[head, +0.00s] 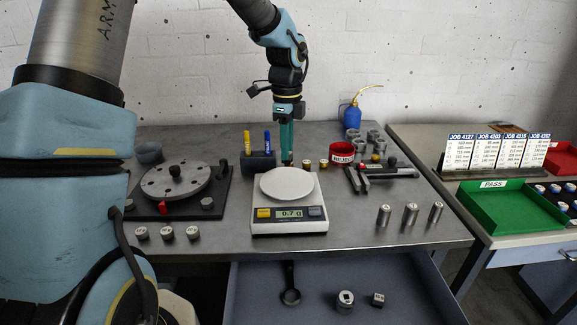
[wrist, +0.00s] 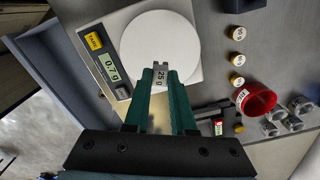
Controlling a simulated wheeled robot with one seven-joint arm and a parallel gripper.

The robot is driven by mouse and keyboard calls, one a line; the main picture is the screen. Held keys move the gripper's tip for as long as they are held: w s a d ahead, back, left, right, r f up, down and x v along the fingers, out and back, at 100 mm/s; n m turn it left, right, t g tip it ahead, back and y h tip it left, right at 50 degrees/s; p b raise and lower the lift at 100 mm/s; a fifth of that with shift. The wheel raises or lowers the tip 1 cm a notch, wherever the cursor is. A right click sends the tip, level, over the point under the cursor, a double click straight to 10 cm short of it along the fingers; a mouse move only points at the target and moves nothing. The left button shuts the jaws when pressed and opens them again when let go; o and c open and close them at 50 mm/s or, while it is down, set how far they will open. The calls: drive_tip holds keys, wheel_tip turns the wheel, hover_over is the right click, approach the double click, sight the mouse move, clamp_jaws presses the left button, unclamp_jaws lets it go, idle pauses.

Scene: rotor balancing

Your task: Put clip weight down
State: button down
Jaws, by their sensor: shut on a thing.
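My gripper (wrist: 160,82), with green fingers, is shut on a small grey clip weight (wrist: 160,75) marked 25 g. In the wrist view the weight overlaps the edge of the round white pan of the scale (wrist: 160,40). In the head view my gripper (head: 287,160) points down at the back edge of the scale (head: 288,222). I cannot tell the weight's exact height. The pan looks empty, and the display reads 0.7 g.
Several small brass weights (wrist: 238,60) stand behind the scale, with a red cup (head: 341,152) to their right. The rotor plate (head: 176,180) is left of the scale. Metal cylinders (head: 410,213) stand right. An open drawer (head: 330,280) is below the front edge.

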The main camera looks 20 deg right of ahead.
drive_tip(key=shift+f+p, duration=0.45)
drive_tip(key=shift+f, duration=2.45)
drive_tip(key=shift+f, duration=0.1)
drive_tip(key=c, duration=0.8)
unclamp_jaws()
drive_tip(key=shift+o, duration=0.2)
wheel_tip(320, 180, up, 12)
drive_tip(key=shift+r+b, duration=0.15)
drive_tip(key=shift+b, duration=0.65)
drive_tip(key=s+a+f+n, duration=0.2)
drive_tip(key=s+a+n, duration=0.1)
drive_tip(key=a+n, duration=0.5)
drive_tip(key=s+a+f+n+t, duration=0.1)
drive_tip(key=s+a+f+n, duration=0.1)
drive_tip(key=a+n, duration=0.6)
drive_tip(key=s+a+f+n, duration=0.3)
drive_tip(key=a+n, duration=0.6)
drive_tip(key=a, duration=0.5)
drive_tip(key=shift+s+t, duration=0.3)
drive_tip(key=shift+s, duration=0.25)
